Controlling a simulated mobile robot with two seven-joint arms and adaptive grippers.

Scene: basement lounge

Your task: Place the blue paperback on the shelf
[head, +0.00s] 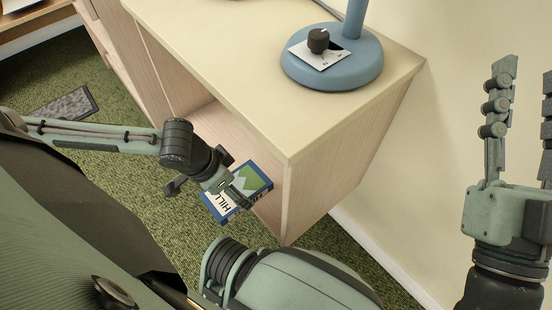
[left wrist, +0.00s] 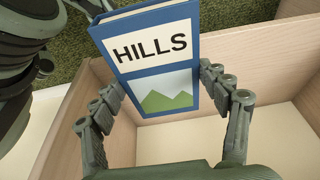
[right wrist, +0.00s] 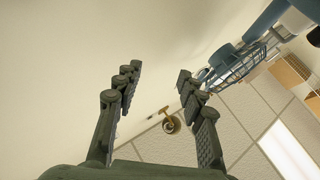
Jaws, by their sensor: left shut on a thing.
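The blue paperback (head: 256,177) has a white panel reading HILLS and a green hill picture. My left gripper (head: 232,186) is shut on it at the open front of the pale wood cabinet. In the left wrist view the book (left wrist: 152,50) sits between the fingers of the gripper (left wrist: 165,95). The shelf is the open compartment (head: 213,122) under the cabinet top; in the left wrist view its pale inner surface (left wrist: 270,135) shows behind the fingers. My right gripper (head: 522,135) is raised at the right, open and empty; its spread fingers also show in the right wrist view (right wrist: 158,95).
A blue lamp base (head: 330,78) stands on the cabinet top (head: 215,40), with a white card and a black knob on it. The cabinet's right side panel (head: 335,165) bounds the compartment. A grey mat (head: 66,106) lies on the green carpet. A wall is at the right.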

